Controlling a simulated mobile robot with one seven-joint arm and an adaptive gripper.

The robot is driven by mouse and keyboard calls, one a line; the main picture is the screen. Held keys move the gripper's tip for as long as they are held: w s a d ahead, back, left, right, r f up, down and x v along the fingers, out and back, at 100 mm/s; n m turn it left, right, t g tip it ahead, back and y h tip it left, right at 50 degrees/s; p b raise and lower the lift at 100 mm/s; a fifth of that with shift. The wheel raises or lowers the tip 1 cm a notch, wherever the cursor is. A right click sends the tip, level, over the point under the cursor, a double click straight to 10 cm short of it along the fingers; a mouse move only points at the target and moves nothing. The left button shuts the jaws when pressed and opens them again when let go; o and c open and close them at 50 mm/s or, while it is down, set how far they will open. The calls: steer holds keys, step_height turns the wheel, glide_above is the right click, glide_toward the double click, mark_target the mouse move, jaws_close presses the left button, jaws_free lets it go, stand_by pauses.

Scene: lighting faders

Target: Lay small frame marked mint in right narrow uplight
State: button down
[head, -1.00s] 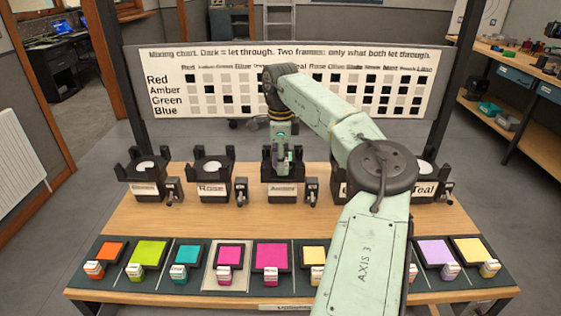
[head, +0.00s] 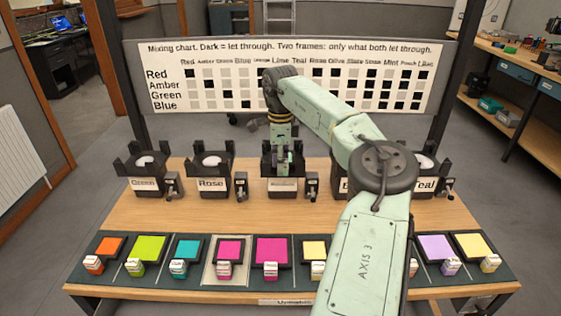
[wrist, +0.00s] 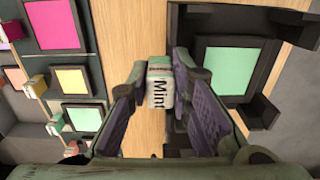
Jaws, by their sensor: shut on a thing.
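The small mint frame (wrist: 222,72), a mint-green sheet in a dark border, lies over the black uplight (wrist: 262,112) in the wrist view. It appears flat between the uplight's upright prongs; whether it is fully seated I cannot tell. My gripper (wrist: 168,95) is shut on the frame's white block marked Mint (wrist: 159,92), at the frame's left side. In the head view my gripper (head: 283,150) is down at the middle uplight (head: 283,187), whose label is too small to read. The frame is hidden there by my gripper.
Uplights marked Green (head: 145,184), Rose (head: 211,183) and Teal (head: 426,185) stand in the same row; another is partly hidden by my arm. Several coloured frames lie on a dark front strip (head: 210,278). Bare wood (head: 225,215) lies between. The mixing chart (head: 200,60) stands behind.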

steer(key=shift+f, duration=0.25)
steer(key=c, duration=1.4)
jaws_free()
steer(key=shift+o, duration=0.2)
step_height(320, 180, up, 19)
steer(key=shift+p, duration=0.35)
